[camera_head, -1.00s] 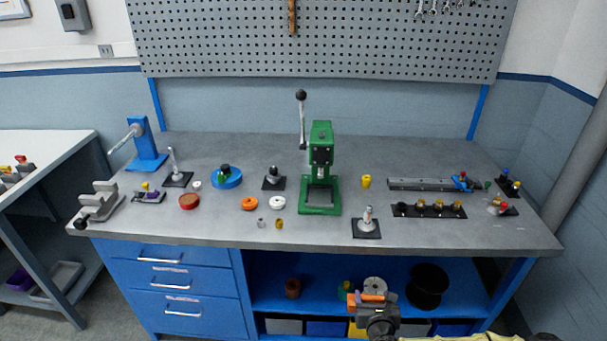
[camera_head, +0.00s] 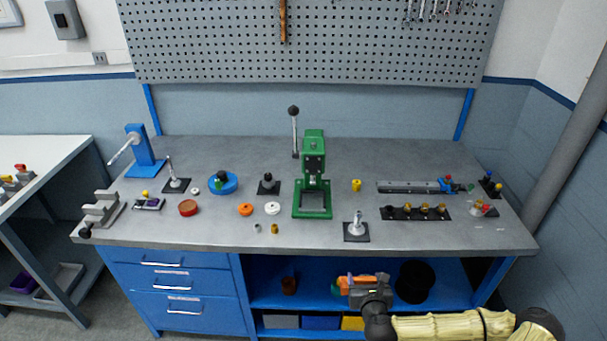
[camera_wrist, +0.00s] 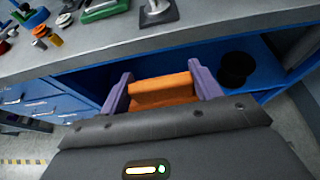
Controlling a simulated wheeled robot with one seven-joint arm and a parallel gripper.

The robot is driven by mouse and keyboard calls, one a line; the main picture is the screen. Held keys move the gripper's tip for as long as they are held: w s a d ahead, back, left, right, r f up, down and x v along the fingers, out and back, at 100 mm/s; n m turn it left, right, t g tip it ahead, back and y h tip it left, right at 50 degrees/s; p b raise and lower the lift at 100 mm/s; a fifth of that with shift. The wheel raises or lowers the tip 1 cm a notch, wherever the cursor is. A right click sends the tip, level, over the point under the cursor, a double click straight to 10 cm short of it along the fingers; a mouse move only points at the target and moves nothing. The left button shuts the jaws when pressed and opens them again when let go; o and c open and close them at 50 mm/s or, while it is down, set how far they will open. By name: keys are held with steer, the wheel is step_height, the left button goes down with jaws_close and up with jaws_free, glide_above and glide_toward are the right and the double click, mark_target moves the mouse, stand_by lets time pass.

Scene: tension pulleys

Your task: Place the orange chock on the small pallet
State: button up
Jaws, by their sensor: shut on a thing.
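The orange chock (camera_wrist: 162,91) is between the two purple fingers of my gripper (camera_wrist: 160,84) in the wrist view, with a finger against each end. In the head view the orange chock (camera_head: 357,281) shows at the tip of my gripper (camera_head: 360,284), in front of the lower shelf of the blue bench. I hold it below the level of the bench top. I cannot make out a small pallet in either view.
The grey bench top (camera_head: 235,232) is above and beyond my gripper, with its front edge near. It carries a green press (camera_head: 313,175) and several small parts. On the shelf stand a black cylinder (camera_head: 415,282) and a brown pot (camera_head: 289,285); bins sit below.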

steer(key=w+r+n+y+p, duration=0.3)
steer(key=w+r+p, duration=0.1)
steer(key=w+r, duration=0.9)
steer(key=shift+w+y, duration=0.3)
steer(key=shift+w, duration=1)
